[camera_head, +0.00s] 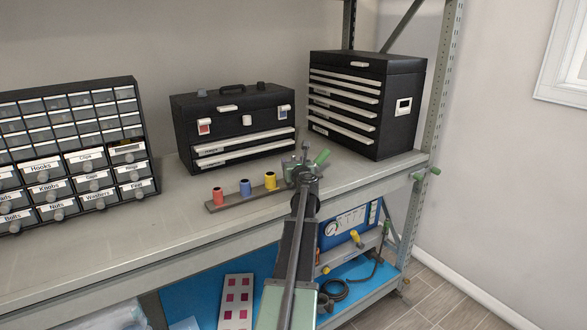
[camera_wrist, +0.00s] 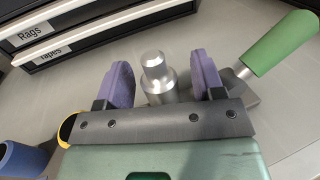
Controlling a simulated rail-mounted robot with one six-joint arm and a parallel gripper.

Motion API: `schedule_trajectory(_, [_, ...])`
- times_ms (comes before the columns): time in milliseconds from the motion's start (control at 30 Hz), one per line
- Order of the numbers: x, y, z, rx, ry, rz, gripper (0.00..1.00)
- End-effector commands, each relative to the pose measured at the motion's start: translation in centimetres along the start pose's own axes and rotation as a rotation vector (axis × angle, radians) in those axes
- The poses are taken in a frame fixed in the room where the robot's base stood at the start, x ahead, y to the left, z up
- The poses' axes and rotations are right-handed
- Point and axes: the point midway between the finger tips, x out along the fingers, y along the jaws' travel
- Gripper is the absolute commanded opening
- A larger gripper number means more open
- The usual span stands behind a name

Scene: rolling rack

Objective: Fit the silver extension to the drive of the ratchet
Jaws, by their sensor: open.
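The silver extension (camera_wrist: 157,75) stands upright between my open fingers in the wrist view, with a gap on each side. It also shows as a small silver post (camera_head: 305,148) in the head view. My gripper (camera_wrist: 162,82) is open around it and grips nothing; in the head view the gripper (camera_head: 303,172) is over the shelf's front part. The ratchet shows its green handle (camera_wrist: 280,42) to the right of my fingers, pointing up and right; the handle also shows in the head view (camera_head: 321,157). The ratchet's head and the extension's lower end are hidden by my gripper.
A holder strip (camera_head: 230,203) carries red, blue and yellow sockets (camera_head: 270,181) left of my gripper. A black toolbox (camera_head: 240,125) and a drawer chest (camera_head: 395,112) stand behind. A drawer organizer (camera_head: 70,141) is at left. The shelf (camera_head: 130,235) between is bare.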

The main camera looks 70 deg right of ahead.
Motion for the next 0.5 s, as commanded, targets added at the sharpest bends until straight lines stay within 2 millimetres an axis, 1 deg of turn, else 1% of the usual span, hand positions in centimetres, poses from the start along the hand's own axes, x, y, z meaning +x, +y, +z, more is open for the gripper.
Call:
schedule_trajectory(67, [-0.09, 0.01, 0.00, 0.000, 0.000, 0.000, 0.62])
schedule_trajectory(100, [-0.09, 0.01, 0.00, 0.000, 0.000, 0.000, 0.59])
schedule_trajectory(433, [-0.11, 0.00, 0.00, 0.000, 0.000, 0.000, 0.09])
schedule_trajectory(467, [-0.11, 0.00, 0.00, 0.000, 0.000, 0.000, 0.04])
schedule_trajectory(500, [-0.12, 0.00, 0.00, 0.000, 0.000, 0.000, 0.04])
